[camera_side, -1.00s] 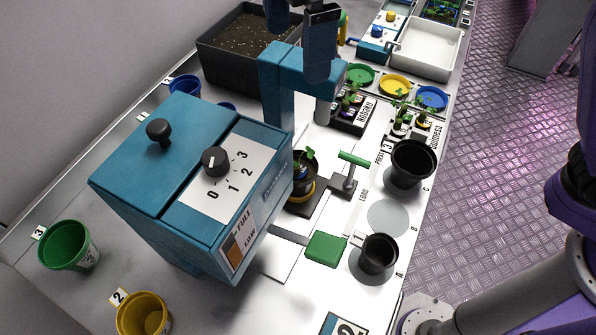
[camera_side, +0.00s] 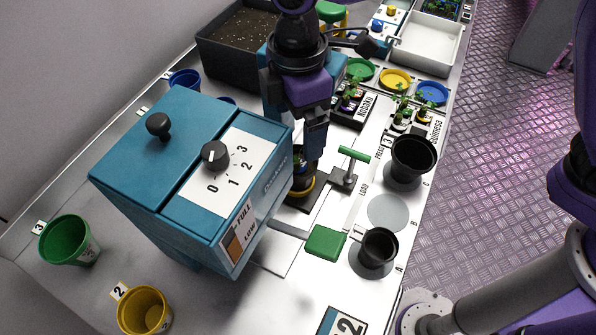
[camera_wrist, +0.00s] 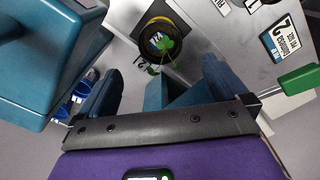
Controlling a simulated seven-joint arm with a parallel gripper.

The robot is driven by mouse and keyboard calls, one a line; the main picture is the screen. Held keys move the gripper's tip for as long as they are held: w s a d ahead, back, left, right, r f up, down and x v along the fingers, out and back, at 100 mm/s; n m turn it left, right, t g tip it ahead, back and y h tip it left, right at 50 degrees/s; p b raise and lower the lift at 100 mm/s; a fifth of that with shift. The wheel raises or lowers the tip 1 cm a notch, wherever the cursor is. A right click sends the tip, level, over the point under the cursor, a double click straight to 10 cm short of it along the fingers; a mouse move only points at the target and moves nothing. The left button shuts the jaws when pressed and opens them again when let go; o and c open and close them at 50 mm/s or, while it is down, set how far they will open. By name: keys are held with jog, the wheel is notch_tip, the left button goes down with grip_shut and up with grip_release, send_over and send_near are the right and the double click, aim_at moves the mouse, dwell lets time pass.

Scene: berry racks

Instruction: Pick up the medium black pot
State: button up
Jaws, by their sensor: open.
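A black pot with a yellow band (camera_side: 303,188) and a green seedling stands on the dark plate beside the teal dispenser; I take it as the medium one. It also shows from above in the wrist view (camera_wrist: 146,46). My gripper (camera_side: 312,148) is open and points down just above and behind this pot, partly hiding it and its plant. In the wrist view the fingers of my gripper (camera_wrist: 160,85) are spread and empty, with the pot ahead of them. A larger black pot (camera_side: 412,160) stands at C and a smaller one (camera_side: 378,250) at A; the grey disc between them is bare.
The teal dispenser (camera_side: 185,180) stands close on the left. A green-handled post (camera_side: 345,165) is close on the pot's right, and a green block (camera_side: 325,241) lies in front. Potted seedlings in a rack (camera_side: 352,108) stand behind. A soil bin (camera_side: 235,50) is at back left.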

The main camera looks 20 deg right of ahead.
aim_at(297, 168)
notch_tip(297, 168, down, 12)
jog(key=shift+f, duration=0.25)
dwell(0.4)
jog(key=c, duration=1)
